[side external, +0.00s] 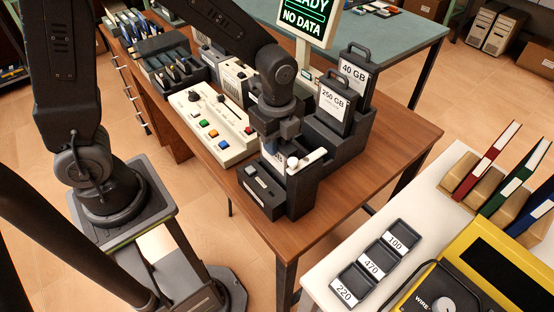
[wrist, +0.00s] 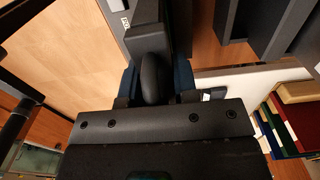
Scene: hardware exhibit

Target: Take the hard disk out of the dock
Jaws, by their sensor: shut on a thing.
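The dock (side external: 303,198) is a dark block at the front edge of the wooden table, with a lower front section and a white lever (side external: 312,157) with a round knob on top. The hard disk (side external: 270,156) stands upright at the dock below my gripper, its white label partly showing. How deep it sits is hidden. My gripper (side external: 275,132) points down over the dock, shut on the hard disk's handle. In the wrist view, the dark rounded handle (wrist: 152,75) lies between my fingers, with the dark disk body beyond it.
Two more disks, 250 GB (side external: 336,103) and 40 GB (side external: 357,73), stand in a stepped rack (side external: 350,145) close behind the dock. A control panel (side external: 212,128) with coloured buttons lies to the left. A "NO DATA" sign (side external: 304,18) stands behind. A white table (side external: 322,278) holds labelled trays.

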